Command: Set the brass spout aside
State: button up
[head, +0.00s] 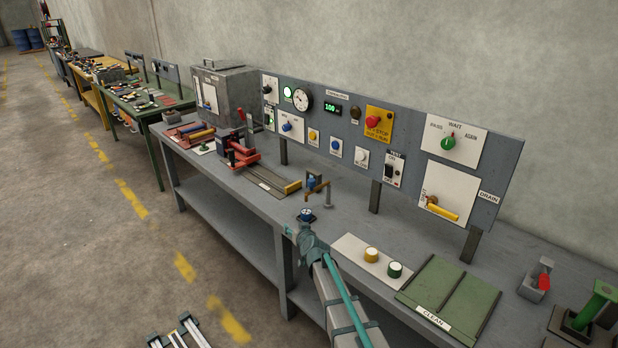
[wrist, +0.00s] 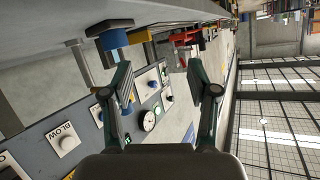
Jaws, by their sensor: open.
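My gripper (head: 306,214) is just in front of the fitting in the head view. The wrist view shows my gripper (wrist: 158,72) with its fingers apart and nothing between the tips. Contact with the fitting cannot be told.
The grey bench (head: 240,190) carries a control panel (head: 340,125) on posts behind the fitting. A red clamp (head: 238,152) and yellow-ended rail lie to the left. A white button plate (head: 348,244) and green CLEAN tray (head: 432,282) lie to the right.

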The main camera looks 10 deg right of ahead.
jog(key=w+d+r+t+h, duration=0.1)
jog(key=w+d+r+t, duration=0.1)
jog(key=w+r, duration=0.3)
jog(key=m+t+h, duration=0.2)
jog(key=h, duration=0.2)
send_near(312, 183)
jog(key=w, duration=0.4)
jog(key=w+d+p, duration=0.1)
jog(key=w, duration=0.3)
jog(key=w+p, duration=0.1)
jog(key=w, duration=0.2)
jog(key=shift+w+d+f, duration=0.2)
jog(key=shift+w+d, duration=0.05)
jog(key=shift+w, duration=0.05)
grip_shut()
